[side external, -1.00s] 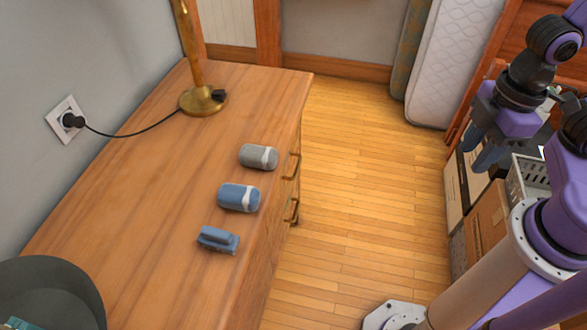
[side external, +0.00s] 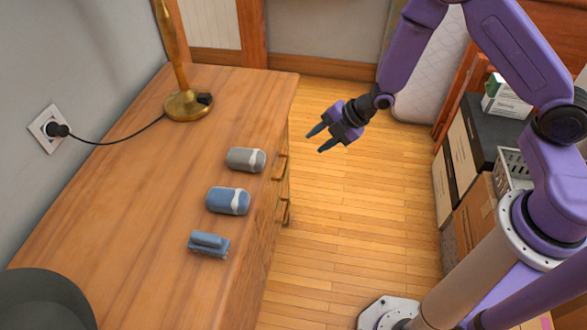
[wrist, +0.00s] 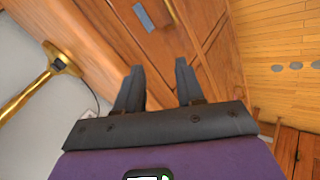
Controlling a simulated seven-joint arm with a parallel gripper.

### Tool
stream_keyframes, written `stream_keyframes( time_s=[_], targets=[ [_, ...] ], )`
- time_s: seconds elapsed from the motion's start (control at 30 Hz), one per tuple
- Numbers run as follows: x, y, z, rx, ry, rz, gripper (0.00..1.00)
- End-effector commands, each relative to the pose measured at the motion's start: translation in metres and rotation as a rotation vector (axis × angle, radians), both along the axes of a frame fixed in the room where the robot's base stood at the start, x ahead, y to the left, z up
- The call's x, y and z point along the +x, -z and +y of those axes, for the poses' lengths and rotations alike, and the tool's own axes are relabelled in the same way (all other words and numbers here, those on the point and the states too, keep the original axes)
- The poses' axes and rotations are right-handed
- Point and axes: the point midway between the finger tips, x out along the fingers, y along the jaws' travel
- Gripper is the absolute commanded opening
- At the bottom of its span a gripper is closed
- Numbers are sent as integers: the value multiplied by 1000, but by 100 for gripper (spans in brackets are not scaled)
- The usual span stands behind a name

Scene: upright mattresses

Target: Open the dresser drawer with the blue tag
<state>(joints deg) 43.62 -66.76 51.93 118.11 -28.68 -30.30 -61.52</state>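The wooden dresser (side external: 120,190) stands at the left, with two brass handles (side external: 281,168) (side external: 286,212) on its front, seen edge-on in the side external view. In the wrist view, a flat blue-grey rectangular tag (wrist: 143,16) shows on the wood beside a brass handle (wrist: 172,10) at the top edge. Drawer seams run beside them. My gripper (side external: 314,141) hangs over the floor in front of the dresser, right of the handles and apart from them. Its two fingers are spread and empty, also in the wrist view (wrist: 159,66). The drawer fronts are mostly hidden in the side view.
On the dresser top are a grey cylinder (side external: 246,159), a blue cylinder (side external: 228,201), a small blue object (side external: 208,244) and a brass lamp base (side external: 188,105). Boxes (side external: 465,165) stand at the right, and a mattress (side external: 420,90) behind. The floor (side external: 345,210) between is clear.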

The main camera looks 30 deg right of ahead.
Motion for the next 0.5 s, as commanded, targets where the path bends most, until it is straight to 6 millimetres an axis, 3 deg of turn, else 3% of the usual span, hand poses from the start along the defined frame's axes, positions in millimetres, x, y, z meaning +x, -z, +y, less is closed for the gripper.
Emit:
stream_keyframes(
  time_s=[0.03, 0.23, 0.5],
  targets=[
    [5, 18, -7, 11, -29, -25, 38],
    [15, 68, -29, 79, -148, -178, 38],
    [-4, 119, -62, 182, -222, -423, 38]
  ],
)
